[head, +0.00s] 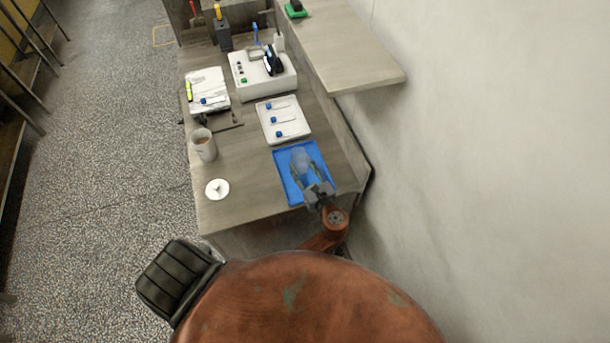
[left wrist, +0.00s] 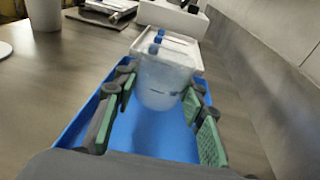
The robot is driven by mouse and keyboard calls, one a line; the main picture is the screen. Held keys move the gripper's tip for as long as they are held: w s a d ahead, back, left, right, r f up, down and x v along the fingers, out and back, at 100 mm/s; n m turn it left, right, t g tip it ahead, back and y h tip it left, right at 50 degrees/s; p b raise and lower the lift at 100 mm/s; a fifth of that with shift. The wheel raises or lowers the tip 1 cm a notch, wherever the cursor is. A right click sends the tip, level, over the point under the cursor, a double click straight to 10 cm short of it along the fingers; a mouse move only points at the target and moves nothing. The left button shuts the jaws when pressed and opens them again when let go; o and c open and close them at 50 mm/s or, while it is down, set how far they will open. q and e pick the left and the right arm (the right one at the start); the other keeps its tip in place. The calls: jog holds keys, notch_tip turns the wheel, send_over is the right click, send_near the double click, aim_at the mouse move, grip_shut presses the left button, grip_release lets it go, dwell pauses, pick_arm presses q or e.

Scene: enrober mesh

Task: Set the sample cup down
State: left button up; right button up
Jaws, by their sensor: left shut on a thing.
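The sample cup (head: 300,157) is a clear, frosted cup over the blue tray (head: 283,184) at the front right of the bench. My left gripper (head: 307,168) is shut on it, with a finger on each side. In the left wrist view the cup (left wrist: 162,84) is upright between the green-padded fingers (left wrist: 160,92), and the blue tray (left wrist: 150,146) lies beneath it. I cannot tell whether the cup's base touches the tray. My right gripper is not in view.
A white tray (head: 301,137) with blue-capped items lies just behind the blue tray. A mug (head: 204,145) and a white round lid (head: 217,190) stand at left. A white device (head: 283,87) is farther back. The wall and a shelf (head: 365,75) bound the right side.

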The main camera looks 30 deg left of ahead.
aim_at(305, 178)
pick_arm(q)
jog(key=shift+d+f, duration=0.45)
jog(key=shift+f, duration=0.15)
jog(key=shift+d+f, duration=0.2)
jog(key=shift+f, duration=1.45)
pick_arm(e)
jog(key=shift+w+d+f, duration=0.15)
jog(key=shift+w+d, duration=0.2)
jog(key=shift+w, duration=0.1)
pick_arm(q)
jog(key=shift+f, duration=0.2)
jog(key=o, duration=1.2)
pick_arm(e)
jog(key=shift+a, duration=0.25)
pick_arm(q)
jog(key=shift+r, duration=0.1)
